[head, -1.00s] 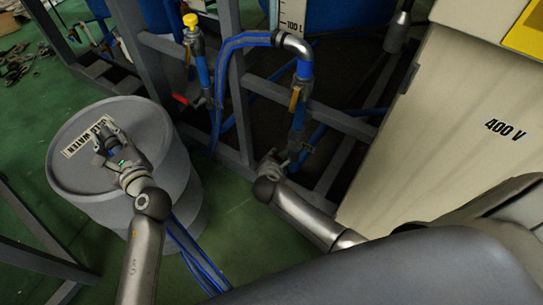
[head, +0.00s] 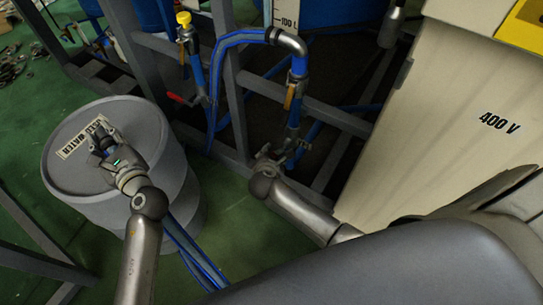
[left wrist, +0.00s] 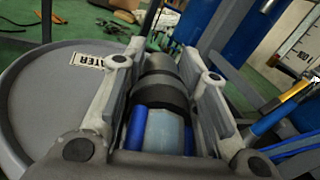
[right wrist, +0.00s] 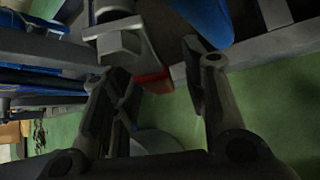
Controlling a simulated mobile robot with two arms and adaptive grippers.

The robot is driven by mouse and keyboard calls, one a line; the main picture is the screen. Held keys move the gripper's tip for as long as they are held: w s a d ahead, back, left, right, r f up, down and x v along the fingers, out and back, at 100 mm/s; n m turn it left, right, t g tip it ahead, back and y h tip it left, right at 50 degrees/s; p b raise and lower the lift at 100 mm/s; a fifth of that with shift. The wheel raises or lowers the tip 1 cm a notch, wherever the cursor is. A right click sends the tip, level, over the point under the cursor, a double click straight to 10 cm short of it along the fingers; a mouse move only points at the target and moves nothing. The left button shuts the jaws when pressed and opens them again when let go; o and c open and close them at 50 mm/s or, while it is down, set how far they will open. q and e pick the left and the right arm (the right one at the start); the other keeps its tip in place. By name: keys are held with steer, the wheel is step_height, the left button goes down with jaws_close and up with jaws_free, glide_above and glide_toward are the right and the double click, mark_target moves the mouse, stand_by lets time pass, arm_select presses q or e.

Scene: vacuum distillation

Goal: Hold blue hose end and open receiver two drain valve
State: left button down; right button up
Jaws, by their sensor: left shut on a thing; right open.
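My left gripper (head: 106,146) is above the lid of the grey drum (head: 82,183). In the left wrist view it is shut on the hose end (left wrist: 160,95), a dark grey and black coupling with blue parts. Blue hoses (head: 190,252) run down beside the drum. My right gripper (head: 270,155) is open beside the lower end of the blue valve pipe (head: 294,112). In the right wrist view a grey metal fitting (right wrist: 118,43) and a red lever (right wrist: 153,83) show near the open fingers. I cannot tell whether the fingers touch them.
A grey frame (head: 226,60) stands behind. A beige cabinet marked 400 V (head: 440,130) blocks the right side.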

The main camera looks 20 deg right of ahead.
steer(key=v, duration=1.2)
arm_select(q)
steer(key=c, duration=1.1)
jaws_free()
steer(key=shift+o, duration=0.2)
